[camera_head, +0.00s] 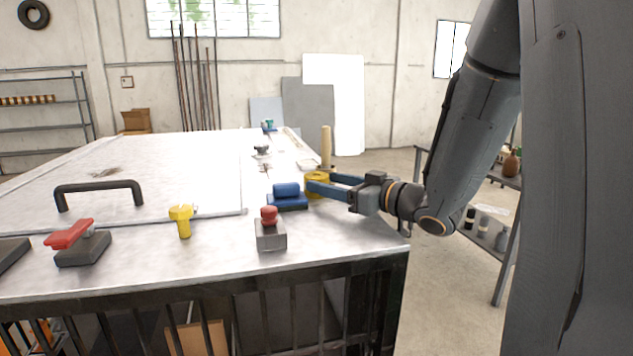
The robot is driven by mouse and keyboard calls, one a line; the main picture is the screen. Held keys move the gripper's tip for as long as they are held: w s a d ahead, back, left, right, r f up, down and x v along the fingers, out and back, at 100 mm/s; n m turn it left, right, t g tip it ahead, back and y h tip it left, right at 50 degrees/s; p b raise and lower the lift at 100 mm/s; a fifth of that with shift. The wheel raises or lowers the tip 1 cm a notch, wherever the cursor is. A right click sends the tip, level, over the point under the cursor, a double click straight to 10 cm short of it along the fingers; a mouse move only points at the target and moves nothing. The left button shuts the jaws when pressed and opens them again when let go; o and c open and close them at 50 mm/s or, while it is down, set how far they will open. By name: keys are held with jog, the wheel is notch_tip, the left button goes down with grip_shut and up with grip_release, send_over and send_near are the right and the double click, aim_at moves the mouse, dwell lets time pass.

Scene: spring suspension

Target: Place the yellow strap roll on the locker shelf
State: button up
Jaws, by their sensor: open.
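The yellow strap roll (316,177) sits on the right part of the metal worktable (190,255), close to its right edge. My gripper (321,182) reaches in from the right, low over the tabletop. Its blue fingers are open and point at the roll. One finger shows behind the roll's right side and the other crosses in front of its lower part. I cannot tell whether either finger touches it. The roll's lower front is partly hidden. No locker shelf can be made out for certain.
A blue clamp-like piece (287,195) stands just left of the roll, and a wooden post (326,147) rises behind it. A red-knobbed block (270,232), yellow bolt (182,220) and black handle (99,190) are nearer. A rack (509,180) with bottles stands right of the table.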

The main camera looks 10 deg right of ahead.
jog(key=shift+x, duration=0.8)
jog(key=shift+c, duration=0.3)
jog(key=shift+r, duration=0.1)
jog(key=c, duration=1)
